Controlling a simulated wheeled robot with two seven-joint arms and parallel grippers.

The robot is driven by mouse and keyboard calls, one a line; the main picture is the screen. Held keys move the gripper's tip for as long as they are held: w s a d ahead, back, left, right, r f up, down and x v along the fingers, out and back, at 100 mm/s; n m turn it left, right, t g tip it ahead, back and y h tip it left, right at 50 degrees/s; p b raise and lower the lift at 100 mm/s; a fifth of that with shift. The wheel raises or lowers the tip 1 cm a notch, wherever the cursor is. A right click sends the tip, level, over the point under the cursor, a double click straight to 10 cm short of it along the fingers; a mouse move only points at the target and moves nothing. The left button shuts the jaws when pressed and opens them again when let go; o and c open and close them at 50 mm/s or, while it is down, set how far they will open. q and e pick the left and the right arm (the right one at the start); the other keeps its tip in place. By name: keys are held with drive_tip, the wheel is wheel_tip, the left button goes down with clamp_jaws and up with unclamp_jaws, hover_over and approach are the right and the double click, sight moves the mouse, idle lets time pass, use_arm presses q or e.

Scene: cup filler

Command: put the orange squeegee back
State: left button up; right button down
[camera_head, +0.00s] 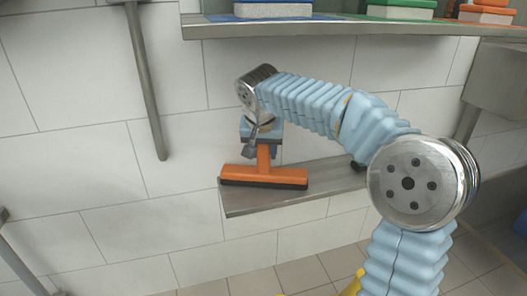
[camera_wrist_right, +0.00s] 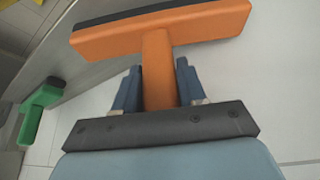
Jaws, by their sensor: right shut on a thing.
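The orange squeegee (camera_head: 264,173) has a wide orange head with a dark rubber edge and a short orange handle. My right gripper (camera_head: 262,135) is shut on its handle. In the head view the squeegee hangs head down at the left end of the lower metal shelf (camera_head: 290,196); I cannot tell whether it touches the shelf. In the right wrist view the squeegee (camera_wrist_right: 160,38) fills the top, with its handle between the two blue fingers of my right gripper (camera_wrist_right: 155,88). My left gripper is not in view.
A green tool (camera_wrist_right: 40,110) shows at the left of the right wrist view. An upper shelf (camera_head: 330,28) above my right arm carries blue, green and orange-edged blocks. A metal bar (camera_head: 146,80) stands at the left against the tiled wall.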

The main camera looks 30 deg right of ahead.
drive_tip(key=c, duration=0.6)
unclamp_jaws()
drive_tip(key=shift+f, duration=0.1)
drive_tip(key=shift+c, duration=0.2)
drive_tip(key=shift+r, duration=0.35)
drive_tip(key=p+v, duration=0.2)
drive_tip(key=v, duration=0.3)
drive_tip(key=s+a, duration=0.7)
drive_tip(key=s, duration=0.2)
drive_tip(key=shift+s+f+b, duration=0.2)
drive_tip(key=shift+s+b, duration=0.2)
drive_tip(key=shift+b, duration=0.05)
